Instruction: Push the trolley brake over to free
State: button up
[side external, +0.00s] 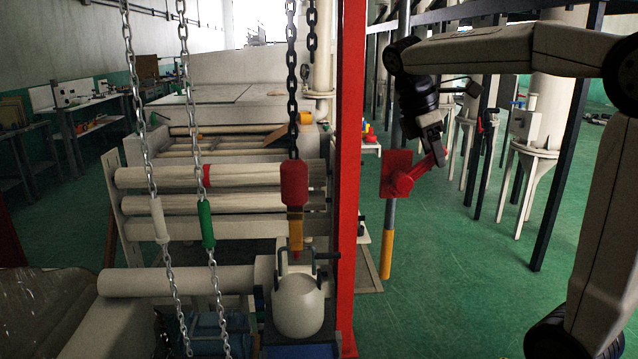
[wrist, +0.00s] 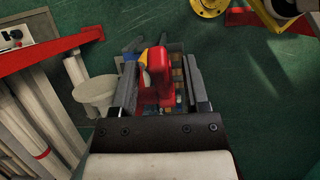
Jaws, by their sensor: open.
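A red lever (side external: 405,180), which looks like the trolley brake, is mounted on a red plate (side external: 396,160) on a grey and yellow post. Its arm slants up and right towards my gripper (side external: 437,150). In the wrist view the red lever (wrist: 160,72) stands between the two fingers of my gripper (wrist: 161,84). The fingers are open on either side of it. I cannot tell whether either finger touches it. No marking for the brake's free position is readable, and part of the lever's mount is hidden in the wrist view.
A tall red column (side external: 349,200) stands just left of the post. Chains hang at the left, with a red hoist piece (side external: 294,183) above a white rounded vessel (side external: 298,305). Pale rollers (side external: 235,175) lie behind.

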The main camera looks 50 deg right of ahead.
aim_at(424, 158)
jog(key=v, duration=0.4)
jog(key=shift+r, duration=0.1)
jog(key=shift+w+a, duration=0.3)
jog(key=w+a+f+m+t+y, duration=0.25)
jog(key=w+a+f+t, duration=0.35)
jog(key=a, duration=0.4)
jog(key=w+a+f+m+t+y, duration=0.1)
jog(key=w+a+f+m+t, duration=0.25)
jog(key=a+f, duration=0.55)
jog(key=s+d+f+m+g, duration=0.1)
jog(key=s+f, duration=0.3)
jog(key=f, duration=0.3)
jog(key=s+d+f+m+g, duration=0.1)
jog(key=s+d+f+g, duration=0.1)
jog(key=s+f, duration=0.2)
jog(key=shift+s+f+m, duration=0.3)
jog(key=shift+f, duration=1.25)
jog(key=shift+r, duration=0.1)
